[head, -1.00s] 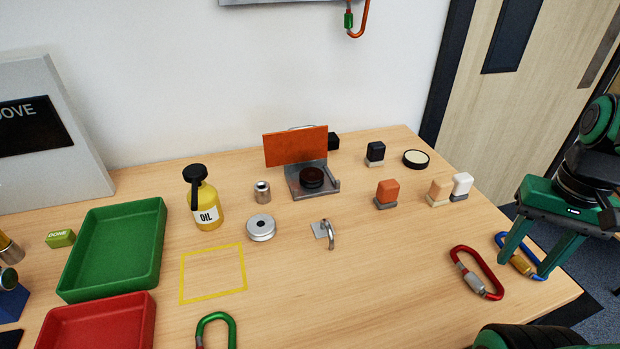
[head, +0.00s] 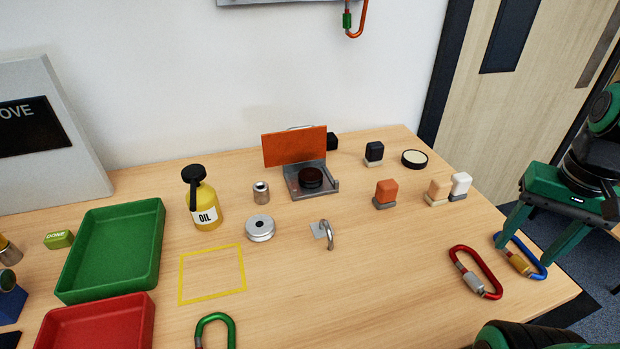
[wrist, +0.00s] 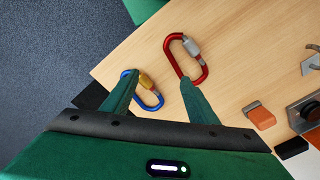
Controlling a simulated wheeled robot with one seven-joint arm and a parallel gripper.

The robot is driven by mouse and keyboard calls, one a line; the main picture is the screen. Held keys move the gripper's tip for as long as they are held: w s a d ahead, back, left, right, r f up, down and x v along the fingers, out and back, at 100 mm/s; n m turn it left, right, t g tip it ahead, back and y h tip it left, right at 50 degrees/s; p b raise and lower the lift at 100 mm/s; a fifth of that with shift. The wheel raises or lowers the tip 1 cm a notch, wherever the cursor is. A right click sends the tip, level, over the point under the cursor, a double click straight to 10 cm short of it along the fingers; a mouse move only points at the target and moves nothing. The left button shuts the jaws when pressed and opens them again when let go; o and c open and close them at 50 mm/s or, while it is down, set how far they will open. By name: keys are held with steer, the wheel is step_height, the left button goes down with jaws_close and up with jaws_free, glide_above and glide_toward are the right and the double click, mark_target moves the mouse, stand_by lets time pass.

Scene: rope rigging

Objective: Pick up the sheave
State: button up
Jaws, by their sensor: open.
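The sheave (head: 260,228) is a silver, round, grooved wheel with a hole in its middle. It lies flat on the wooden table in the head view, just above the yellow taped square and to the right of the oil bottle. I cannot make it out in the wrist view. My gripper (head: 518,270) is at the right edge of the table, far to the right of the sheave. Its two green fingers are apart with nothing held between them, and they also show in the wrist view (wrist: 155,95).
Near my gripper lie a red carabiner (head: 474,272) and a blue carabiner (head: 522,257). An oil bottle (head: 203,203), a metal cylinder (head: 261,192) and a metal hook (head: 328,236) stand around the sheave. A green tray (head: 112,248) is at left. The yellow square (head: 212,273) is empty.

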steer(key=w+d+r+m+t+y, duration=0.1)
steer(key=w+d+r+m+t, duration=0.2)
steer(key=w+d+r, duration=0.55)
steer(key=w+d+r+m+t+y, duration=0.1)
steer(key=w+d+r+m+t, duration=0.25)
steer(key=w, duration=0.75)
steer(key=m+g+y, duration=0.4)
steer(key=m+y, duration=0.4)
steer(key=y, duration=0.3)
glide_toward(317, 175)
steer(key=x, duration=0.2)
steer(key=shift+a+f+n, duration=0.1)
steer(key=shift+a+n, duration=0.15)
steer(key=shift+a, duration=0.1)
steer(key=shift+x, duration=3.45)
steer(key=shift+w+d, duration=0.1)
